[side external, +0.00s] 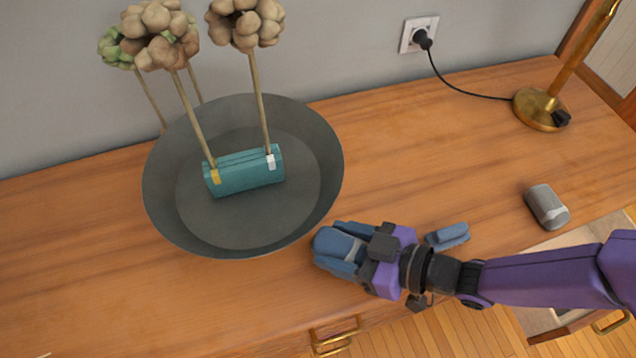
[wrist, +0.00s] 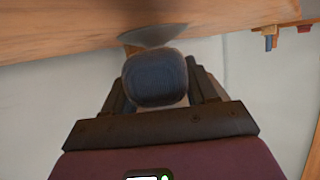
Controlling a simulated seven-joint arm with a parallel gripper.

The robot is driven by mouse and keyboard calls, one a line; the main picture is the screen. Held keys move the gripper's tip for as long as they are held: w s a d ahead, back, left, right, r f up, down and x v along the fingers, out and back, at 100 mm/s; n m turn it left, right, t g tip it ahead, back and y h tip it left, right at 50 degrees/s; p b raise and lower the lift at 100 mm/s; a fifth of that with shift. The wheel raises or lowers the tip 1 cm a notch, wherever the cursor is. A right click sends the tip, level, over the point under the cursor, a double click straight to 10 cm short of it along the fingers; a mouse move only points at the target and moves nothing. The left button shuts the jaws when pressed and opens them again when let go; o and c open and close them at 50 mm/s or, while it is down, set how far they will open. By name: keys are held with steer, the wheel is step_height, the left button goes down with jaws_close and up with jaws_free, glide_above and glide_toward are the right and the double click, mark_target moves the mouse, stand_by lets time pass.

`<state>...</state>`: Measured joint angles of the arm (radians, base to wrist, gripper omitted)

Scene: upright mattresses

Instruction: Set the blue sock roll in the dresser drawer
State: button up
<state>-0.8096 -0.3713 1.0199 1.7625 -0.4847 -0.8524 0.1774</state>
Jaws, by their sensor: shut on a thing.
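In the wrist view my gripper (wrist: 158,88) is shut on the blue sock roll (wrist: 154,78), with dark fingers on both sides. Whether the roll touches the wood is unclear. The dresser drawer (side external: 577,240) is open at the lower right, with a pale interior partly hidden behind my purple arm. Its contents are hard to see.
A dark grey bowl (side external: 165,205) holds a teal block (side external: 245,172) with dried stems. A small blue piece (side external: 448,235) and a grey roll (side external: 546,206) lie on the dresser top (side external: 420,150). A brass lamp (side external: 541,110) and its cord stand at the back right.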

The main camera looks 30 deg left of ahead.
steer(key=w+a, duration=0.9)
steer(key=shift+s+d+f, duration=0.1)
steer(key=shift+f, duration=0.65)
steer(key=shift+f, duration=0.1)
